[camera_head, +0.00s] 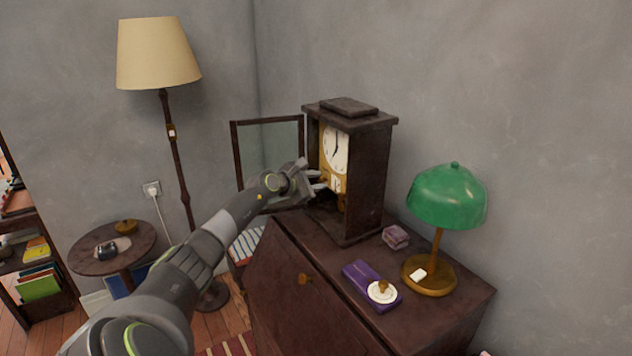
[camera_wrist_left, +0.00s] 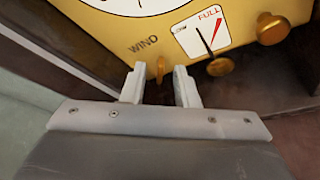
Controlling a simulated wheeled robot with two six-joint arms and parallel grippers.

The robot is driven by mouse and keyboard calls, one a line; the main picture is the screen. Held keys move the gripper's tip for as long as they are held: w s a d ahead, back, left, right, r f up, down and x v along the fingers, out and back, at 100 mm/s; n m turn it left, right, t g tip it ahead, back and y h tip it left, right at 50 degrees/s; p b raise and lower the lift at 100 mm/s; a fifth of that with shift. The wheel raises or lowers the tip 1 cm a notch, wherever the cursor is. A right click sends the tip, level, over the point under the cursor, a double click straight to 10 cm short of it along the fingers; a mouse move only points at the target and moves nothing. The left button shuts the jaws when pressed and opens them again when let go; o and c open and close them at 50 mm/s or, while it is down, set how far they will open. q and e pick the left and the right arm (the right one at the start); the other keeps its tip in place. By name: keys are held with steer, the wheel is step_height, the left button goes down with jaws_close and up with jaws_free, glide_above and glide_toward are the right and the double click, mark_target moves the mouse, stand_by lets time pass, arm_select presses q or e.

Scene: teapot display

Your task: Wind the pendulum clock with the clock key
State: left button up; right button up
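The pendulum clock (camera_head: 368,170) stands upright on the desk, its glass door (camera_head: 268,150) swung open to the left. In the left wrist view, its gold face (camera_wrist_left: 110,25) reads WIND above a gold piece, seen edge-on, that looks like the clock key (camera_wrist_left: 160,70). A gauge (camera_wrist_left: 203,35) beside it runs from LOW to FULL, its black needle between the two. My left gripper (camera_head: 318,180) reaches into the clock front. In the wrist view its fingers (camera_wrist_left: 159,76) are apart, one on each side of the key, with gaps visible. My right gripper is out of view.
Gold knobs (camera_wrist_left: 220,67) (camera_wrist_left: 271,28) lie right of the fingers. On the desk (camera_head: 460,307) are a green lamp (camera_head: 447,197), a purple case (camera_head: 358,272), a white disc with a gold knob (camera_head: 382,292) and a small box (camera_head: 396,237). A floor lamp (camera_head: 158,55) stands left.

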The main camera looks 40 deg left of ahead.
arm_select(q)
jaws_close()
